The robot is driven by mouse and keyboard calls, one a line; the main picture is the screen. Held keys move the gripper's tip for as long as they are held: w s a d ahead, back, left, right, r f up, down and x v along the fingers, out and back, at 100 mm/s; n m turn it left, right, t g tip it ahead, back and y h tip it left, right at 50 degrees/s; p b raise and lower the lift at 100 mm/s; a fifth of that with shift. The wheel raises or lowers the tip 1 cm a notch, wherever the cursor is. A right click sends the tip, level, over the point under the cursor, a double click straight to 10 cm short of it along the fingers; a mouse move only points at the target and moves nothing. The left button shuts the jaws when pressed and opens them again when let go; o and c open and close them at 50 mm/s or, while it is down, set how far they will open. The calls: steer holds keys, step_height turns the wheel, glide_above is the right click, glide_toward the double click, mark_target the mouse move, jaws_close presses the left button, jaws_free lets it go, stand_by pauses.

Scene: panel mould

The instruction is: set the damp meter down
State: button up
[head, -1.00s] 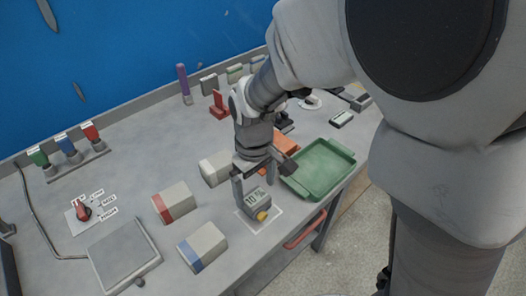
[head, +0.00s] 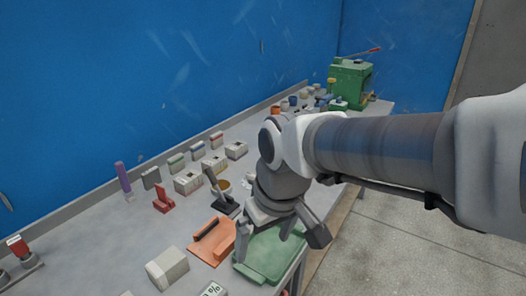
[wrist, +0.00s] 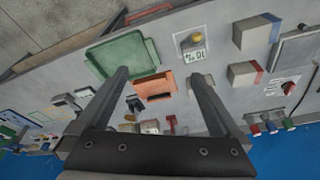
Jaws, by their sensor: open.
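The damp meter (wrist: 193,52) is a grey block with a yellow knob and a display. It rests on a pale marked patch of the bench in the wrist view. In the head view only its display end (head: 212,290) shows at the bottom edge; the rest is cut off. My gripper (head: 279,247) is open and empty, raised over the green tray (head: 262,272) area and apart from the meter. In the wrist view my fingers (wrist: 160,77) spread wide, with nothing held between them.
An orange tray-like piece (head: 208,242) lies beside the green tray. A pale block (head: 167,268) stands left of it. Several small blocks (head: 188,182), a purple stick (head: 122,176) and a red stand (head: 163,200) are farther back. A green machine (head: 350,82) stands at the far end.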

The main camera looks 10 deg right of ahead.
steer(key=s+d+r+m+t+h, duration=0.1)
steer(key=s+d+r+m+t, duration=0.2)
steer(key=d, duration=0.6)
steer(key=s+m, duration=0.2)
steer(key=s, duration=0.1)
steer(key=shift+s+r, duration=0.2)
steer(key=shift+s, duration=0.1)
steer(key=shift+d, duration=0.1)
step_height(320, 180, up, 3)
steer(key=p, duration=0.3)
